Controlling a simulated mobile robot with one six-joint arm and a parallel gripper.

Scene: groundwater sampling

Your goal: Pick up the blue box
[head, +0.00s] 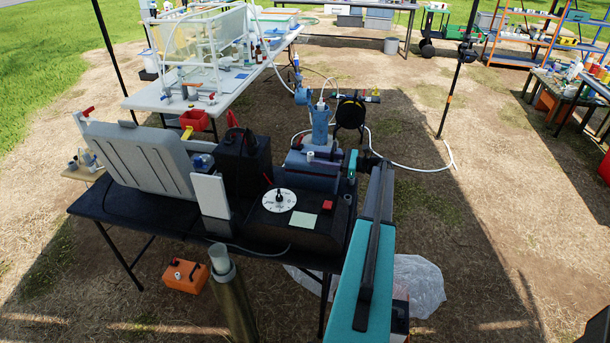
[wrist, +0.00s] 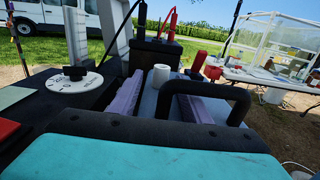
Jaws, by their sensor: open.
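The blue box (head: 316,182) is a blue-grey case on the dark table, right of the black box. A small white cylinder stands on its top. My teal and black part fills the bottom of the wrist view and hides the box's near side.
A black unit with a white dial (head: 279,202) sits in front of the box. A black box (head: 241,165) and a grey case (head: 140,160) stand to the left. A blue pump (head: 319,122) and a black reel (head: 350,114) are behind. An orange box (head: 185,276) is on the ground.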

